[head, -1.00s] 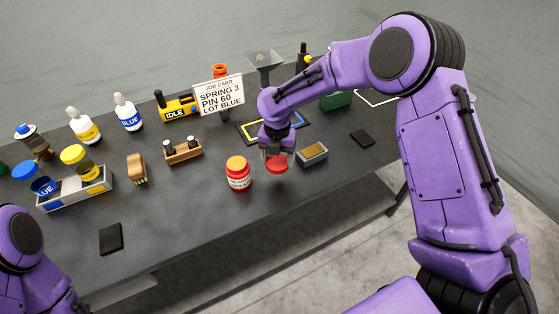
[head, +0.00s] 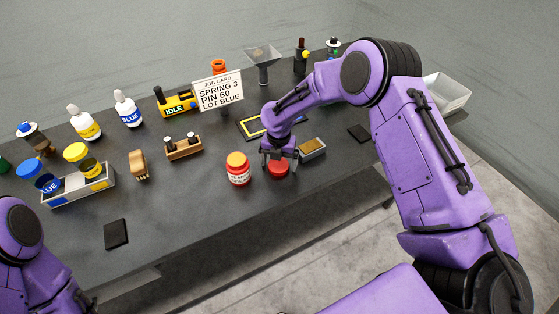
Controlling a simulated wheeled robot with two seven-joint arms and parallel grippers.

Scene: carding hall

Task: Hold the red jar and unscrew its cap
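The red jar (head: 238,174) stands upright on the dark table with a white label and an orange top face. A round red cap (head: 278,169) is to its right, apart from the jar, and looks to be resting on the table. My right gripper (head: 279,158) is directly above the cap, pointing down. Its fingers look spread, one to each side of the cap's top. My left arm shows at the lower left, away from the jar; its gripper is out of the picture.
A small grey box (head: 312,149) stands close right of my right gripper. A yellow-edged tray (head: 250,128) lies behind it. A job card (head: 217,91), a wooden rack (head: 183,148) and a brush (head: 139,165) stand behind and left of the jar. The table front is mostly clear.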

